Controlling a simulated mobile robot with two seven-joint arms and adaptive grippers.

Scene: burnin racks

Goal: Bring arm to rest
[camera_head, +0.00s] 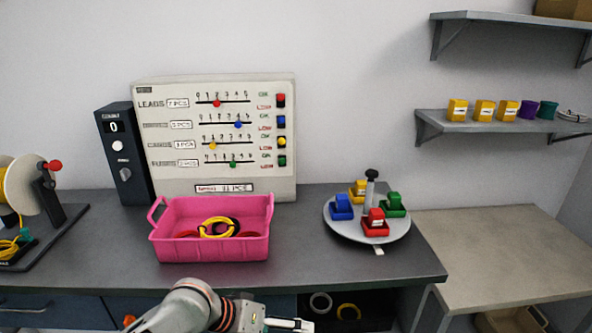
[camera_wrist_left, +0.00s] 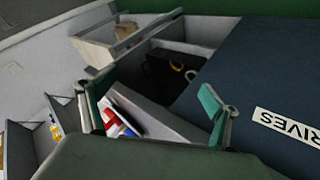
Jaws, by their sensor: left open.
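My left arm (camera_head: 190,307) comes in at the bottom of the head view, in front of the bench. Its gripper (camera_head: 288,323) is at the bottom edge there, below the bench top and only partly in view. In the left wrist view the gripper (camera_wrist_left: 155,112) has its two green-grey fingers spread apart, with nothing held between them. My right gripper shows in neither view.
The dark bench (camera_head: 300,270) holds a pink bin (camera_head: 210,249) with cable coils, a round turntable (camera_head: 342,229) with coloured blocks, a panel (camera_head: 215,140) and a cable reel (camera_head: 20,188). An open shelf with coils (camera_head: 320,302) lies below. A beige table (camera_head: 490,250) stands right.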

